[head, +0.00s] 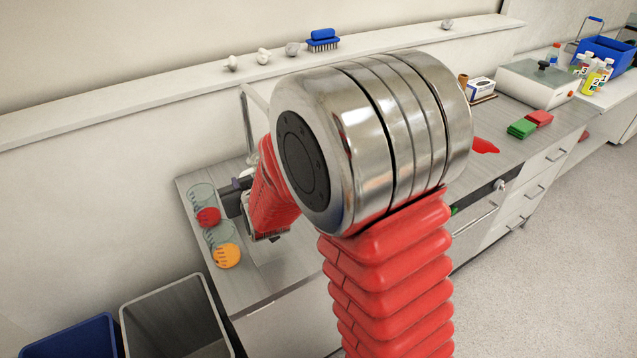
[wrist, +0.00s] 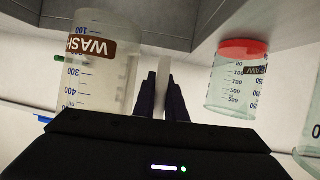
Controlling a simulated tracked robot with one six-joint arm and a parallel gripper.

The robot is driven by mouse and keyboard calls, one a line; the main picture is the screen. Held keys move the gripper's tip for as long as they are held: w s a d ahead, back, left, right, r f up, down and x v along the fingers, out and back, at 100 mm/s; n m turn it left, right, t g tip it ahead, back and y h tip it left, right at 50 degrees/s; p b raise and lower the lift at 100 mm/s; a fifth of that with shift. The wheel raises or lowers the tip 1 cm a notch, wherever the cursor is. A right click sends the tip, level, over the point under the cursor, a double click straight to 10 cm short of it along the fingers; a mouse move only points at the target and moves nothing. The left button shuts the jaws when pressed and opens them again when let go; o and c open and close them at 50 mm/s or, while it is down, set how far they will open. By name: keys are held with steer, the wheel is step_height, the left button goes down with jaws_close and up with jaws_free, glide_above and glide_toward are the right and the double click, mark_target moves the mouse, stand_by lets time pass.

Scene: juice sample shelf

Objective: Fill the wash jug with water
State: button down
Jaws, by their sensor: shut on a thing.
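The wash jug (wrist: 100,62) is a clear jug with a brown WASH label and blue volume marks. It shows at the left of the wrist view, upside down in the picture. My gripper (wrist: 165,88) is shut on a pale upright strip beside it, which looks like the jug's handle. I see no coloured liquid in the jug; whether it holds water I cannot tell. In the head view my gripper (head: 236,198) is at the left end of the counter, and my arm hides most of the area around it.
A clear jug with red at its base (head: 207,217) and one with orange (head: 227,256) stand close to the left of my gripper. A pale bent pipe (head: 246,112) rises behind my arm. Grey (head: 175,322) and blue bins (head: 70,338) stand below the counter's left end.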

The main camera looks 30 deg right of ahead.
steer(key=s+d, duration=0.4)
steer(key=d, duration=0.1)
steer(key=shift+s, duration=0.1)
steer(key=shift+a, duration=0.1)
steer(key=shift+w+a, duration=0.7)
steer(key=shift+w, duration=0.25)
